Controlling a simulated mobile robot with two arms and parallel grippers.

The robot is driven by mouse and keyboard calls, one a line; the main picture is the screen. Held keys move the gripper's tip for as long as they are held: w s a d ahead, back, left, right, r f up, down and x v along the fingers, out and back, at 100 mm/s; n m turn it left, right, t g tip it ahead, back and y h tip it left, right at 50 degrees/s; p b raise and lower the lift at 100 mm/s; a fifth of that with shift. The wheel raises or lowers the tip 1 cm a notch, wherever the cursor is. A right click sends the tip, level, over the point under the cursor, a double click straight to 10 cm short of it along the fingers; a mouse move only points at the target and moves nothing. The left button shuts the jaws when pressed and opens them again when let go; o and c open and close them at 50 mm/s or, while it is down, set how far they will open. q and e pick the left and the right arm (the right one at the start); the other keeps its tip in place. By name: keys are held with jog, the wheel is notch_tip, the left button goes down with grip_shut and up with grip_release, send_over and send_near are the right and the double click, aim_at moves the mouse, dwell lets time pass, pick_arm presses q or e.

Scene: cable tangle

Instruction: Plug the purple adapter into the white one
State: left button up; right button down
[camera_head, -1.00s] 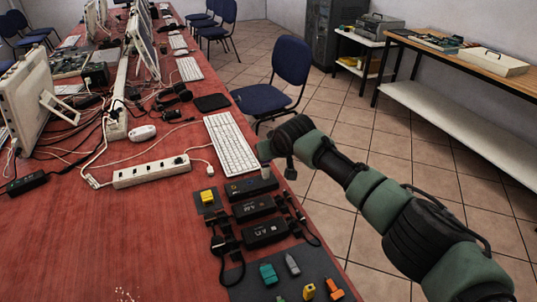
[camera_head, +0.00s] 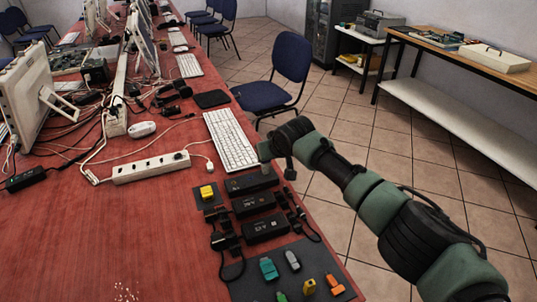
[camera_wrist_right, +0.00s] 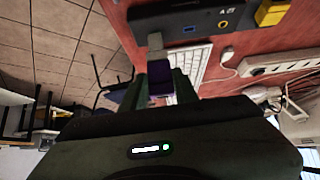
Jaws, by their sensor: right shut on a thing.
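My right gripper (camera_wrist_right: 167,86) is shut on the purple adapter (camera_wrist_right: 160,76), which shows between the two green fingers in the right wrist view. A pale grey-white adapter (camera_wrist_right: 155,42) is just beyond the purple one, at the end of a black box (camera_wrist_right: 190,20). I cannot tell whether the two adapters touch. In the head view my right gripper (camera_head: 266,152) is over the table's right edge, near the keyboard's lower end. The pale adapter (camera_head: 266,171) shows just below it, and the purple one cannot be made out there. My left gripper is not in view.
Black boxes (camera_head: 253,203) with cables stand near the table's right edge. A dark mat (camera_head: 250,284) holds several coloured adapters. A yellow adapter (camera_head: 207,191), a white keyboard (camera_head: 231,141) and a power strip (camera_head: 152,168) are close by. Free red tabletop (camera_head: 110,235) lies left.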

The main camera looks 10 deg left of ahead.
jog(key=c, duration=1)
grip_release()
jog(key=shift+f, duration=0.2)
jog(key=shift+d+r, duration=0.1)
jog(key=shift+r, duration=0.05)
